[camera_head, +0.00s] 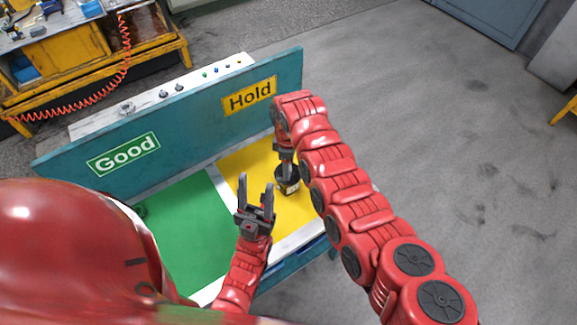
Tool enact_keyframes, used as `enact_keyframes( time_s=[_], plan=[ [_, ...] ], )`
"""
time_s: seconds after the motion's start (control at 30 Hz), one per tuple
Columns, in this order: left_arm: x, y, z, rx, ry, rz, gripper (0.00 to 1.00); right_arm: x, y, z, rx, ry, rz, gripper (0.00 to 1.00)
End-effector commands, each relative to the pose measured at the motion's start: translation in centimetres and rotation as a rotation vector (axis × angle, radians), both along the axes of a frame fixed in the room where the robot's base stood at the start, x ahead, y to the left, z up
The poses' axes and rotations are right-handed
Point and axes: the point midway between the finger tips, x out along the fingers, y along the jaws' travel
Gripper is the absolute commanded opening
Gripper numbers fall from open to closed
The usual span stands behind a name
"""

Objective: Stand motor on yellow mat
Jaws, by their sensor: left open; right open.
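The motor (288,184), small and dark with a pale label, stands on the yellow mat (306,209) below the Hold sign. It looks roughly upright, though its top is partly covered by my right gripper (285,163). My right gripper points down over the motor and is open; I cannot tell whether its fingers touch the motor. My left gripper (256,190) is open and empty, fingers pointing up the picture, near the border between the green mat (185,235) and the yellow mat, left of the motor.
A teal back panel (190,128) carries a green Good sign (123,154) and a yellow Hold sign (249,96). Behind it is a white ledge with knobs. A yellow workbench (70,45) with a coiled red hose stands at upper left. Open grey floor lies to the right.

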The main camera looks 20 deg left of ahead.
Motion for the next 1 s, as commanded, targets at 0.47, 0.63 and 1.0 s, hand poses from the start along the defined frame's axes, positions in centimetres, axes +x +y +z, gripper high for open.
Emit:
enact_keyframes(
  time_s=[0.47, 0.63, 1.0],
  plan=[
    [0.0, 0.0, -2.7, 0.000, 0.000, 0.000, 0.50, 0.2, -0.1, 9.5, 0.003, -0.003, -0.002, 0.60],
    [0.0, 0.0, -2.8, 0.000, 0.000, 0.000, 0.50, 0.1, 0.0, 10.9, 0.002, -0.002, 0.000, 0.60],
    [0.0, 0.0, -2.8, 0.000, 0.000, 0.000, 0.50, 0.4, 0.2, 10.9, 0.019, -0.011, -0.013, 0.60]
  ],
)
